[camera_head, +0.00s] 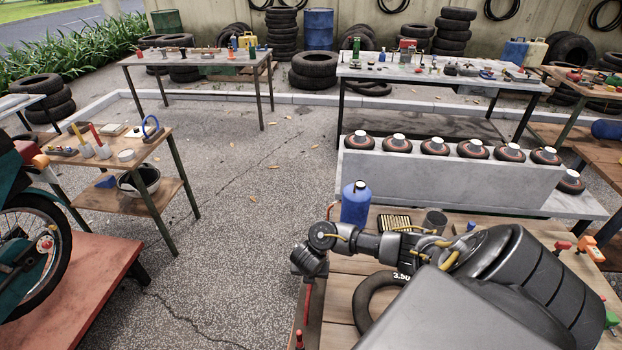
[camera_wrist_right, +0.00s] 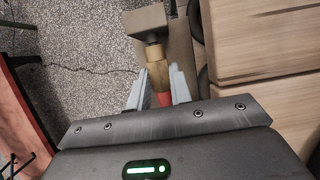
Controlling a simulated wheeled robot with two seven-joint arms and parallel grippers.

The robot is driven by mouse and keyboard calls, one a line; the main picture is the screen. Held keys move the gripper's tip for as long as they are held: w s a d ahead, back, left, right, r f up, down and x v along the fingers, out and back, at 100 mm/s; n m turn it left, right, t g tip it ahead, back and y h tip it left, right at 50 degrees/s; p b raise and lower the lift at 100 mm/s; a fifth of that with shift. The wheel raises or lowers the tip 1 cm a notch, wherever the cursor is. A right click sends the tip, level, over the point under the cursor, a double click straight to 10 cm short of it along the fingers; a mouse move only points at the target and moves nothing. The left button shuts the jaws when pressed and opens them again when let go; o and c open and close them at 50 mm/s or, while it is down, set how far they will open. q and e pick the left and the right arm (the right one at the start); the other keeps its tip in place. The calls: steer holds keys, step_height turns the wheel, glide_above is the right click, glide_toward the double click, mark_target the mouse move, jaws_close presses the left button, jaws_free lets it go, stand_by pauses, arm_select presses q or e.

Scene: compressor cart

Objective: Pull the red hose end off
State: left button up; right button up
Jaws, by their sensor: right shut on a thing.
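My right arm reaches in from the right in the head view, and its gripper (camera_head: 310,264) is over the left edge of the wooden bench. In the right wrist view the two grey fingers (camera_wrist_right: 160,88) are closed around the red hose end (camera_wrist_right: 164,98). A brass-coloured fitting (camera_wrist_right: 156,62) lies in line with the red part and appears to touch it. The fitting runs up to a dark collar and a tan-grey block (camera_wrist_right: 146,20). My left gripper is not in view.
A blue bottle (camera_head: 356,203) stands on the bench close behind the gripper. A black tyre (camera_head: 368,300) lies beneath my arm. A red knob (camera_head: 299,340) is at the bench's near left edge. Open paved floor (camera_head: 225,250) lies left of the bench.

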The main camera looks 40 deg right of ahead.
steer(key=shift+s, duration=0.1)
jaws_close()
steer(key=shift+s+a+p, duration=0.6)
steer(key=shift+s+a, duration=0.35)
steer(key=shift+a, duration=0.25)
steer(key=shift+s+a+p, duration=0.6)
steer(key=shift+s+a, duration=0.3)
steer(key=shift+a, duration=0.25)
step_height(320, 180, up, 5)
steer(key=p, duration=0.5)
